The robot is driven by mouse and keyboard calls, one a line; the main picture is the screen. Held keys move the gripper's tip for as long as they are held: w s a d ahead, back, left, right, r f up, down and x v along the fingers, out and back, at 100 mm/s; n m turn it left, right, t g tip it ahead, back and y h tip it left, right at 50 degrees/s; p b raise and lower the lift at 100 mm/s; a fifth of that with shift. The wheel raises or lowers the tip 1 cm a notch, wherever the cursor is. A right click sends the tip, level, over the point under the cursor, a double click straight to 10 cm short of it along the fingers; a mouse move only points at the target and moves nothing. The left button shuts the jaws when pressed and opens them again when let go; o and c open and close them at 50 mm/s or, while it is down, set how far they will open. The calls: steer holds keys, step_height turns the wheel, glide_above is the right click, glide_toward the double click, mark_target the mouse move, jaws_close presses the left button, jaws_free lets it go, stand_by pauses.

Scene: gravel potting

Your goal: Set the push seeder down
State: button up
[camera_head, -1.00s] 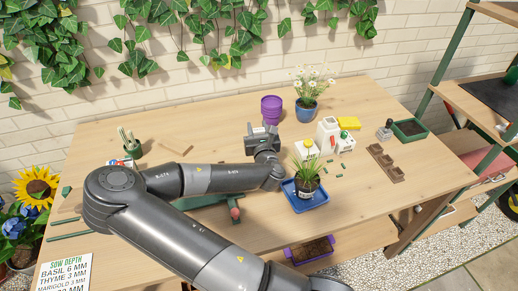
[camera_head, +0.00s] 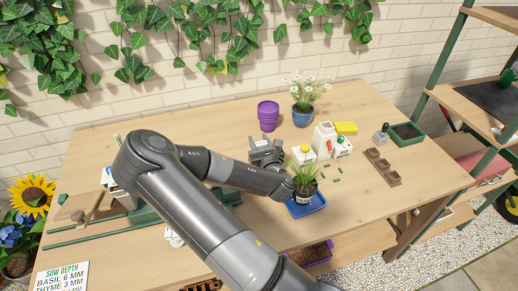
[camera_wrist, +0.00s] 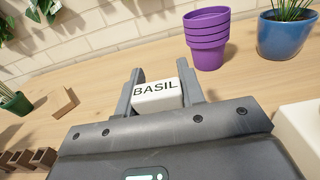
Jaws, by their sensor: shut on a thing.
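The push seeder (camera_wrist: 157,95), a small white body lettered BASIL, sits between the two fingers of my gripper (camera_wrist: 163,85) in the wrist view. My gripper is shut on it, with a finger along each side. In the head view my gripper (camera_head: 266,152) is over the table, in front of the purple pots and left of the white containers. The seeder is hidden there behind the gripper and arm. I cannot tell whether its underside touches the table (camera_head: 215,120).
Stacked purple pots (camera_head: 268,115) and a blue daisy pot (camera_head: 303,115) stand behind. White containers (camera_head: 325,140) and a plant on a blue saucer (camera_head: 307,204) are close on the right. A brown tray (camera_head: 383,165) lies farther right. The back-left table is clear.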

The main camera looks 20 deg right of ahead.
mark_target(264, 146)
steer(key=shift+f, duration=1.65)
steer(key=shift+f, duration=0.2)
steer(key=o, duration=1.1)
steer(key=shift+r, duration=0.2)
steer(key=s, duration=0.4)
steer(key=shift+s, duration=0.15)
steer(key=r, duration=0.5)
steer(key=shift+s+r, duration=0.3)
steer(key=shift+s, duration=0.1)
steer(key=shift+o, duration=0.3)
steer(key=shift+r, duration=0.7)
